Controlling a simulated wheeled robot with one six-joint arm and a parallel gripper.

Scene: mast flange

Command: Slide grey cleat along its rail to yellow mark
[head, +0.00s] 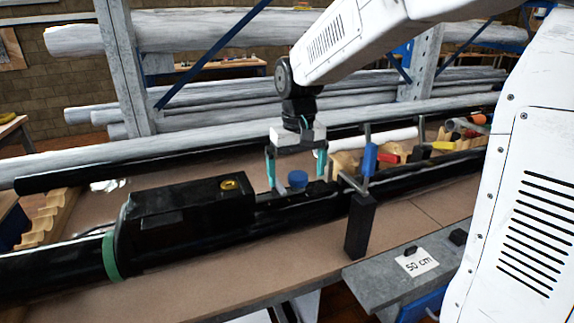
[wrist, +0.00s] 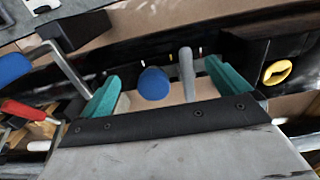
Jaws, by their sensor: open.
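A grey upright piece (wrist: 187,72), which looks like the cleat, stands on the black mast section in the wrist view. A blue round knob (wrist: 153,83) is beside it, to its left; the knob also shows in the head view (head: 297,178). My gripper (head: 296,170) is open above the mast, its teal fingers spread on either side of the knob and grey piece. In the wrist view the gripper (wrist: 163,88) shows both fingers apart from the grey piece.
A black box with a yellow ring (head: 229,184) sits left of the gripper. A clamp with a blue handle (head: 370,160) and black post (head: 360,226) stands close to the right. Red and yellow handles lie beyond. A grey side table with a "50 cm" card (head: 415,262) is front right.

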